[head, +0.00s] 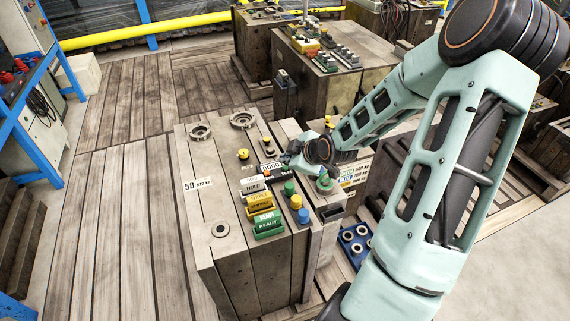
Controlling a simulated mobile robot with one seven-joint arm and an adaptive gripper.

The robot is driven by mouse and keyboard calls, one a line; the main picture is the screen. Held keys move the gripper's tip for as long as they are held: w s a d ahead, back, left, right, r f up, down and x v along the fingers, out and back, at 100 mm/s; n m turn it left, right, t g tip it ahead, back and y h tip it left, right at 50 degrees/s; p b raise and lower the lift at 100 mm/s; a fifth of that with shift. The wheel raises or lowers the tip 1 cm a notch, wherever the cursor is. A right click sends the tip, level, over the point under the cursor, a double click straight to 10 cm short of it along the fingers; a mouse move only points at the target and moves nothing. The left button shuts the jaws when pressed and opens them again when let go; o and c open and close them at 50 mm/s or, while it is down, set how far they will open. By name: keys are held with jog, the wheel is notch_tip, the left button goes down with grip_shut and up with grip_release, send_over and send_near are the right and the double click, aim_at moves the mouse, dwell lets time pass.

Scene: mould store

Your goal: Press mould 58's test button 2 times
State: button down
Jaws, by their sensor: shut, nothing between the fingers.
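Mould 58 (170,226) is not where the floor ends but the wooden-looking block at the centre; its white label "58 570 kg" (197,185) lies on its top. A small counter display (270,167) and a "TEST" label (286,173) sit near the right part of the top. My gripper (287,158) is shut and empty, close above the display and label. Whether it touches anything there I cannot tell. The test button itself is not clearly visible; my gripper may cover it. A green round knob (325,184) stands to the right of the label.
White, yellow and green plates (266,225) and green, yellow and blue caps (296,202) stand on the mould's top. A yellow knob (243,154) is behind. Another mould (318,95) stands further back. A blue bench (40,100) is at left; the floor between is clear.

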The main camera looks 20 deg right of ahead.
aim_at(286, 167)
notch_tip(286, 167, up, 5)
jog(key=p, duration=0.4)
jog(key=shift+p, duration=0.4)
jog(key=shift+w+d+b, duration=0.1)
jog(key=shift+b, duration=0.35)
dwell(1.6)
jog(key=shift+r+b, duration=0.85)
jog(key=shift+r, duration=1.05)
jog(key=shift+f, duration=0.15)
